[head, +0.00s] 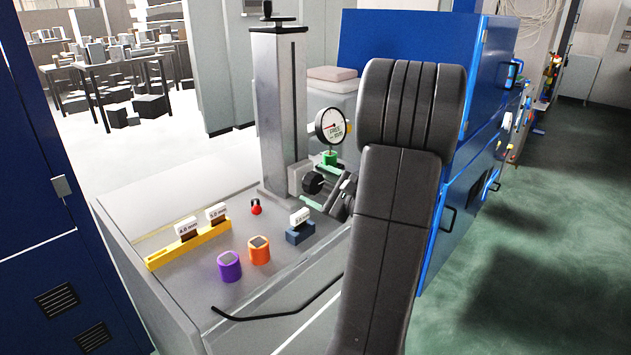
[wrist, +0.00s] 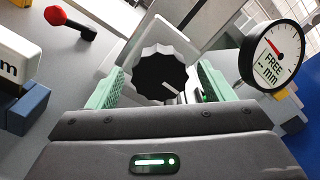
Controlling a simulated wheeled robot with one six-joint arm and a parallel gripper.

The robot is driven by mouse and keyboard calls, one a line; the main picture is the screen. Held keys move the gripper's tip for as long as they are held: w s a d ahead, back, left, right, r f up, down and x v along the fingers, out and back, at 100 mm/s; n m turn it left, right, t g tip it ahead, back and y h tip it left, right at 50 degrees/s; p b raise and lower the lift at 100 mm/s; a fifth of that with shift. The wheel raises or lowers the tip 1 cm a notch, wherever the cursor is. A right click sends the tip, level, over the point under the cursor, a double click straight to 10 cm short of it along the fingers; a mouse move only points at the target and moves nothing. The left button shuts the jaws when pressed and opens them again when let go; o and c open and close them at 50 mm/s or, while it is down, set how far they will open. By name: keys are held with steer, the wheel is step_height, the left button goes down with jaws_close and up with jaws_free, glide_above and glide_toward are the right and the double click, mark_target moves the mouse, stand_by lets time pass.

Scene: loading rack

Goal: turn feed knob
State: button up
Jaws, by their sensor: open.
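The feed knob (head: 314,183) is a black, fluted knob on the side of the grey column's carriage. In the wrist view the knob (wrist: 160,72) faces me, with a pale mark near its lower right edge. My gripper (wrist: 158,88) is open, with one pale green finger on each side of the knob. Gaps show between the knob and both fingers. In the head view my gripper (head: 322,190) is at the knob, partly hidden by my arm. The round dial gauge (head: 331,127) above the knob reads "FREE -- mm" in the wrist view (wrist: 274,55).
A grey column (head: 279,100) stands on the bench. A yellow rack (head: 190,244) holds labelled blocks at left. A blue holder (head: 300,233) bears a 3.0 mm block. Purple (head: 229,267) and orange (head: 259,251) pieces stand in front. A red-knobbed lever (head: 256,208) is near the column.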

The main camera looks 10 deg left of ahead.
steer(key=shift+w+a, duration=0.35)
steer(key=shift+a, duration=0.2)
steer(key=c, duration=1)
steer(key=shift+m, duration=0.3)
steer(key=m+p, duration=0.2)
steer(key=m, duration=0.3)
steer(key=shift+r+p, duration=0.1)
steer(key=shift+p, duration=0.3)
steer(key=m+p, duration=0.2)
steer(key=m, duration=0.2)
steer(key=shift+m+p, duration=0.3)
steer(key=shift+m, duration=0.1)
